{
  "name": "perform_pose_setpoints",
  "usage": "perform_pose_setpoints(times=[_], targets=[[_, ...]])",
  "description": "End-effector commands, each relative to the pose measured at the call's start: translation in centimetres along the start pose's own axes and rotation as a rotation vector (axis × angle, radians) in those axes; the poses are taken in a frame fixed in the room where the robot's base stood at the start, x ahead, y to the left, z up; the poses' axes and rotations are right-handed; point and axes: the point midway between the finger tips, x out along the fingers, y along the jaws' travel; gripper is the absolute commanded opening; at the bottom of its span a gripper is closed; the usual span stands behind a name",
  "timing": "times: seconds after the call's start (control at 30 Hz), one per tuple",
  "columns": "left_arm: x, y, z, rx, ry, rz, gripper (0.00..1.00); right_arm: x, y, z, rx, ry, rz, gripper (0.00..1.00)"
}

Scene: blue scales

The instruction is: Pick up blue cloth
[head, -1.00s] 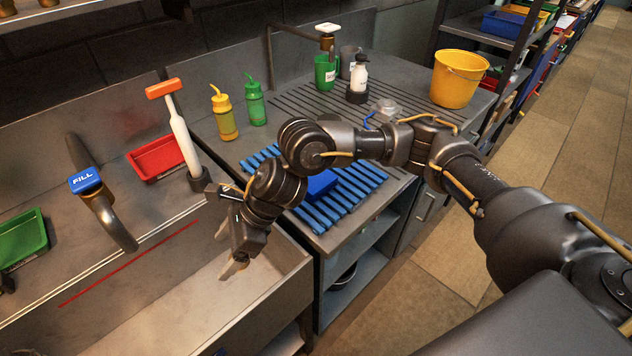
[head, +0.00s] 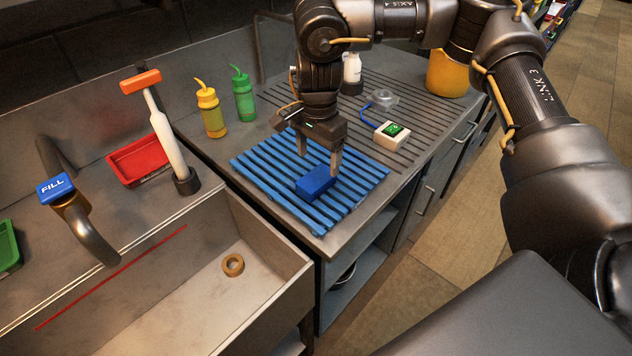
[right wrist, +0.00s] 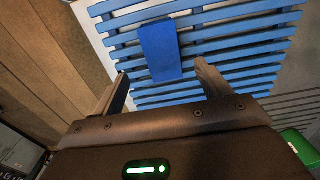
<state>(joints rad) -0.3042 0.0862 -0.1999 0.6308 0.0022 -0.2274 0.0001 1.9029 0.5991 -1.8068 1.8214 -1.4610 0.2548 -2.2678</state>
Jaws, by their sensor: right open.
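The blue cloth (head: 315,181) is a small folded block lying on the blue slatted rack (head: 262,167) on the counter. It also shows in the right wrist view (right wrist: 159,52), just beyond the fingertips. My right gripper (head: 318,160) is open and empty, pointing down over the rack, with its fingers just above and behind the cloth. In the right wrist view the two fingers (right wrist: 162,80) are spread, with the cloth lying ahead between their lines. My left gripper is not in view.
Yellow (head: 210,112) and green (head: 244,95) bottles stand behind the rack. A small device with a green screen (head: 392,134) sits to its right. The sink (head: 190,285), holding a tan ring (head: 233,265), is at the left. A white-handled tool (head: 172,145) stands at the sink's edge.

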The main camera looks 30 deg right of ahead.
Motion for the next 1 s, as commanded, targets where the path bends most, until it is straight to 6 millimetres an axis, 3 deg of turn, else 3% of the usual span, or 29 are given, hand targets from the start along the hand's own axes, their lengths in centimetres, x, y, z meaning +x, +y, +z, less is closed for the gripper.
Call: perform_pose_setpoints(times=[0.1, 0.4, 0.7, 1.0], targets=[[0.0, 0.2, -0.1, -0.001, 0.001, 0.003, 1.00, 1.6, -0.1, 0.1, -0.001, -0.002, 0.001, 0.76], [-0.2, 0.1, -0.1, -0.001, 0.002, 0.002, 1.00, 2.7, -0.2, 0.2, -0.003, 0.000, 0.000, 0.76], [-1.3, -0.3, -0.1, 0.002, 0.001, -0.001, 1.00, 6.8, -0.4, 0.1, -0.003, 0.000, 0.001, 0.76], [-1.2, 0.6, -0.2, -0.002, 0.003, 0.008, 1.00, 7.5, -0.4, 0.1, -0.004, 0.001, -0.002, 0.76]])
